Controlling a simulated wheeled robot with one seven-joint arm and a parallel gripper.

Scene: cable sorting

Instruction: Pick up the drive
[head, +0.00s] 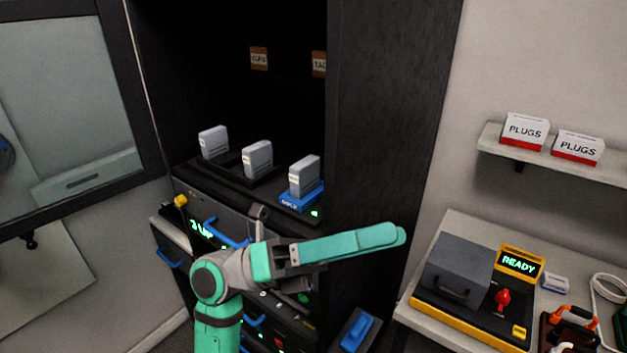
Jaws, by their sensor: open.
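Three grey upright blocks that look like drives stand in the dark cabinet: a left one (213,142), a middle one (257,160) and a right one (304,176). The right one sits in a blue dock (301,199) with a small green light; the other two stand in black docks. I cannot tell which is the task's drive. My gripper (398,236) is below and to the right of the blocks, its green fingers pointing right, in front of the cabinet. It is open, with nothing seen between the fingers, which overlap in this view.
A right-hand bench holds a yellow and black machine (470,325) reading READY, a small grey-white box (555,284) and an orange-handled item (573,315). A wall shelf (487,139) carries two PLUGS boxes. The cabinet's side panel (385,120) rises behind my gripper.

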